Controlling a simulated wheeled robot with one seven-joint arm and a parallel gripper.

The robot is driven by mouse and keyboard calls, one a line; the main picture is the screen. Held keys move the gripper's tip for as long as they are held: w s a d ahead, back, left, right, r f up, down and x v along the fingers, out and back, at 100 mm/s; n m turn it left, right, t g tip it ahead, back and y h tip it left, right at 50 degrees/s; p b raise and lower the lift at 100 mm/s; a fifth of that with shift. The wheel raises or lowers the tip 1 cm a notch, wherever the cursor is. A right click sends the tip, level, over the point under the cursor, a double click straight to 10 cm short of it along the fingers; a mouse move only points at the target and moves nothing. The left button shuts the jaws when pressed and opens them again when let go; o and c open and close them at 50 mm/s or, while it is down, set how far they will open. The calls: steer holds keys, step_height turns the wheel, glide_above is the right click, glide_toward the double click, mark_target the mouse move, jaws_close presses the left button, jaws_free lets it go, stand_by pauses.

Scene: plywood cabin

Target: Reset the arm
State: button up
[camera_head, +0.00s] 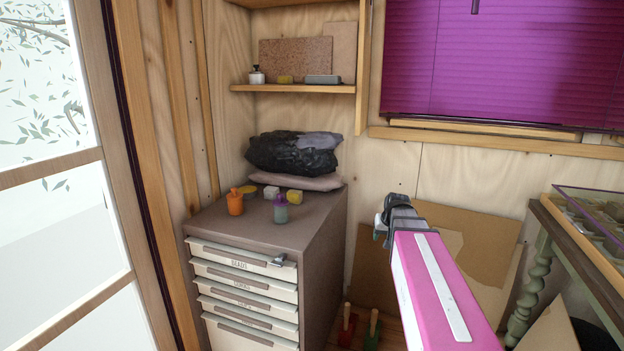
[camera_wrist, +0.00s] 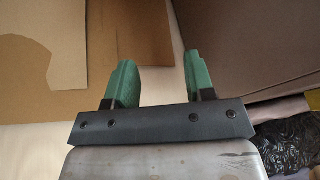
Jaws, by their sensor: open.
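My gripper shows in the wrist view (camera_wrist: 160,85) with its two green fingers apart and nothing between them. In the head view my gripper (camera_head: 382,226) is at the end of my pink arm, in the air to the right of the drawer cabinet (camera_head: 322,232). It is apart from the cabinet. Part of my gripper is hidden behind my wrist in the head view.
On the cabinet top stand an orange bottle (camera_head: 235,203), a grey-green bottle with a purple top (camera_head: 280,209) and small blocks. A dark bag (camera_head: 292,154) lies behind them. A glass-topped table (camera_head: 590,228) is at right. Brown boards (camera_head: 470,235) lean on the wall.

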steer(key=s+a+f+g, duration=0.2)
steer(key=s+a+f, duration=0.1)
steer(key=s+f, duration=0.5)
steer(key=s+a+f+g+h, duration=0.1)
steer(key=s+a+f+g, duration=0.1)
steer(key=s+a+f, duration=0.2)
steer(key=s+f, duration=0.3)
steer(key=s, duration=0.3)
steer(key=shift+s+a+f+n+g, duration=0.15)
steer(key=shift+s+f+n+g, duration=0.15)
steer(key=shift+f+g, duration=0.1)
stand_by(0.7)
